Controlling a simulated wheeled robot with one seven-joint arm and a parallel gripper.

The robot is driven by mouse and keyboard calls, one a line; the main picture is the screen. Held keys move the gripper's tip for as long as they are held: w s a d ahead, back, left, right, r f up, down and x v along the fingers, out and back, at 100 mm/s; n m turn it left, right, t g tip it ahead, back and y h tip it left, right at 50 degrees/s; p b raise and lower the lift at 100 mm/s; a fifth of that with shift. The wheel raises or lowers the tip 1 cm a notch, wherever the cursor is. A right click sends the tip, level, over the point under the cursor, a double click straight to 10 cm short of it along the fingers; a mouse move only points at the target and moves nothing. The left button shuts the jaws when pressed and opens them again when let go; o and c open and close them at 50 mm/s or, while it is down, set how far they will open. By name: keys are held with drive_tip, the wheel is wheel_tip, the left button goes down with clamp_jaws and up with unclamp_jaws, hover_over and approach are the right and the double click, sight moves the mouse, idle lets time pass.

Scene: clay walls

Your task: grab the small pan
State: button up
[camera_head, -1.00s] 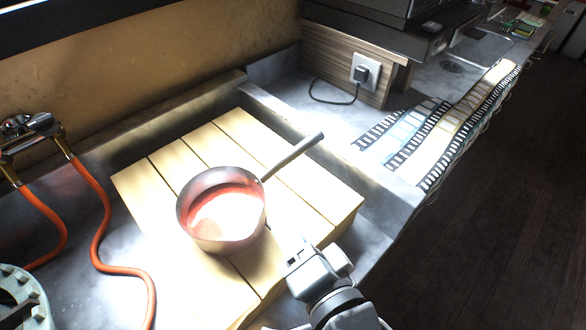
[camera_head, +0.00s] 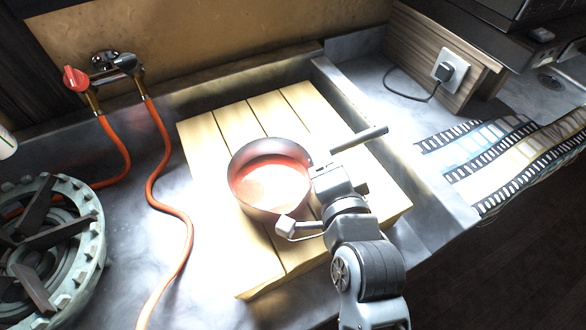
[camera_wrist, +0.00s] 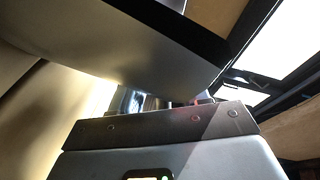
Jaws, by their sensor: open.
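The small pan (camera_head: 262,199) is round, with a reddish inside and a grey straight handle (camera_head: 360,138) pointing to the upper right. It stands upright on a pale yellow slatted board (camera_head: 222,133). My gripper (camera_head: 318,168) is open at the pan's right side, by the root of the handle. In the head view it covers part of the rim and the near end of the handle. I cannot tell whether it touches the pan. In the wrist view a large curved metal surface (camera_wrist: 130,50), likely the pan's side, fills the space close in front of the gripper.
A green burner (camera_head: 88,245) stands at the lower left. Orange hoses (camera_head: 160,185) run from a wall tap (camera_head: 115,68). A sink-like grey edge (camera_head: 345,95) borders the board. A plug and socket (camera_head: 450,72) and a film-strip mat (camera_head: 510,150) are at the right.

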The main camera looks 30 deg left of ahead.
drive_tip(key=shift+c, duration=0.3)
clamp_jaws()
idle(0.3)
